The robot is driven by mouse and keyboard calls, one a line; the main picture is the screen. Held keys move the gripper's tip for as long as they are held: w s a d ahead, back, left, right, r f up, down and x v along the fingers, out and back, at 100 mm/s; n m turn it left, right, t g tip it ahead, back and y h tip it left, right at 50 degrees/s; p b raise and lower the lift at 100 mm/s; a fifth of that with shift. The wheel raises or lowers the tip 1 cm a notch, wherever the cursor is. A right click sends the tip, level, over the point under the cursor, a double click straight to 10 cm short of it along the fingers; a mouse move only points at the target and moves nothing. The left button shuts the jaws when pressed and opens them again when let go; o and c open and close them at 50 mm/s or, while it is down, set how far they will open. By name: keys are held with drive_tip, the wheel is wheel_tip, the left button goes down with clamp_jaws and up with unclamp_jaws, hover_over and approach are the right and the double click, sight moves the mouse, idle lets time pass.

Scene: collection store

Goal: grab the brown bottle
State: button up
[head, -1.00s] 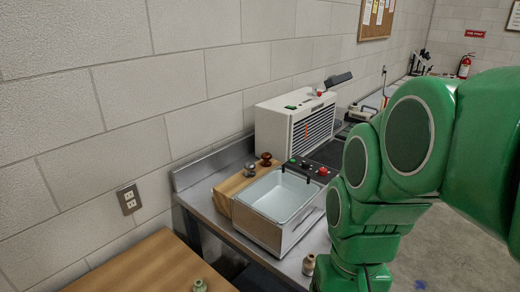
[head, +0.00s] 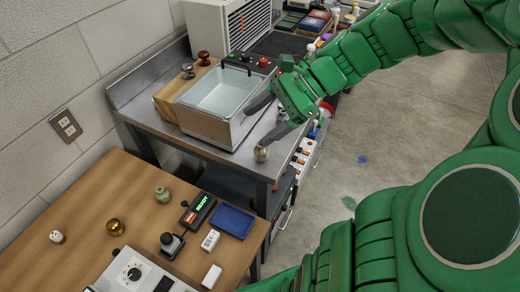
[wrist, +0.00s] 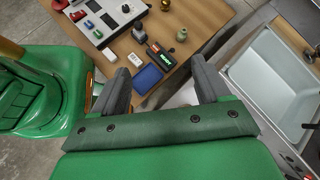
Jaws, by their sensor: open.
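A small round brown bottle (head: 261,153) stands at the front right corner of the steel bench (head: 187,142) in the head view. My gripper (head: 256,128) is open, its two dark fingers pointing left. The lower finger is just above the bottle in the picture; I cannot tell whether they touch. In the wrist view, my gripper (wrist: 161,78) shows open with nothing seen between its fingers. I cannot make out the brown bottle there.
A steel basin (head: 220,94) stands just behind the bottle. A wooden table (head: 85,205) at the front left holds a green bottle (head: 162,193), a brass pot (head: 115,227), a blue tray (head: 234,221) and small devices. Open floor (head: 370,145) lies to the right.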

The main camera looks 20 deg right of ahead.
drive_tip(key=w+d+m+t+y, duration=0.2)
drive_tip(key=w+d+m+t, duration=0.4)
drive_tip(key=d, duration=0.3)
drive_tip(key=m+g, duration=0.1)
drive_tip(key=g, duration=0.1)
approach(265, 149)
drive_tip(key=a, duration=0.3)
drive_tip(key=shift+w+f, duration=0.3)
drive_tip(key=shift+f, duration=0.05)
drive_tip(key=shift+a+f, duration=0.2)
drive_tip(key=shift+f, duration=0.2)
drive_tip(key=shift+x, duration=1.1)
drive_tip(key=shift+w+x, duration=0.15)
drive_tip(key=shift+x, duration=1.2)
drive_tip(key=shift+w+x, duration=0.15)
drive_tip(key=shift+x, duration=1.2)
drive_tip(key=shift+d, duration=0.15)
drive_tip(key=shift+t, duration=0.3)
drive_tip(key=c, duration=1.1)
drive_tip(key=shift+r, duration=0.1)
